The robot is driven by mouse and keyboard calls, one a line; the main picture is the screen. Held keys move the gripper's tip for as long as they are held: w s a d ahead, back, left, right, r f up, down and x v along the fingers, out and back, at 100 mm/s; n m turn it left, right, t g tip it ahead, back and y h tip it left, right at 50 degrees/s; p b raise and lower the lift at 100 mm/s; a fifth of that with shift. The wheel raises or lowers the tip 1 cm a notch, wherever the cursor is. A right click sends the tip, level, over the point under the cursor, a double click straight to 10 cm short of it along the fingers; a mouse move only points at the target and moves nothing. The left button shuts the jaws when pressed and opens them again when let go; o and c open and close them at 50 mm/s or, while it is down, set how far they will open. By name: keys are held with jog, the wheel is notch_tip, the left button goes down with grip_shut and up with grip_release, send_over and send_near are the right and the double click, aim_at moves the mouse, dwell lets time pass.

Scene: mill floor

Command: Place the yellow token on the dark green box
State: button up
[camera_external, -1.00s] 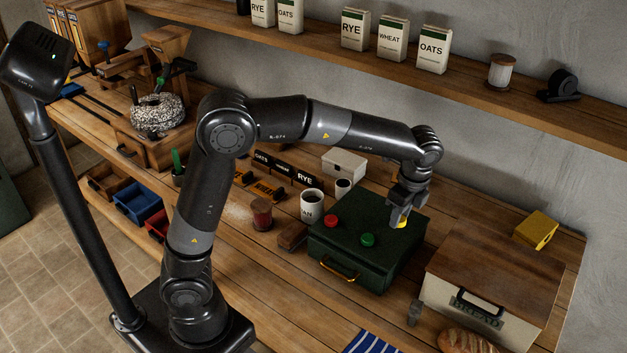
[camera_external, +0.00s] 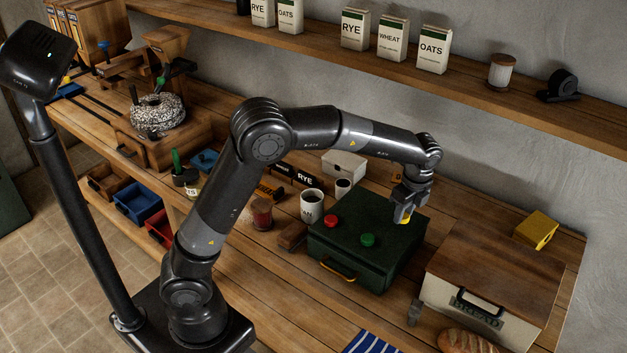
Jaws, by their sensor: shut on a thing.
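The dark green box (camera_external: 345,248) stands closed on the wooden bench, with a yellow handle on its front. A red token (camera_external: 331,221) and a green token (camera_external: 367,240) lie on its lid. My gripper (camera_external: 403,219) is over the right back part of the lid, pointing down. It is shut on the yellow token (camera_external: 405,221), of which only a small part shows under the fingers. I cannot tell whether the token touches the lid.
A bread box (camera_external: 490,275) with a wooden lid stands to the right, a yellow block (camera_external: 536,230) behind it. A white mug (camera_external: 311,207) and a brown block (camera_external: 293,236) are left of the green box. A shelf (camera_external: 465,82) runs above.

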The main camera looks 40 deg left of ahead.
aim_at(402, 222)
jog(key=shift+f, duration=1.95)
jog(key=o, duration=0.9)
jog(key=shift+f, duration=0.1)
jog(key=shift+o, duration=0.2)
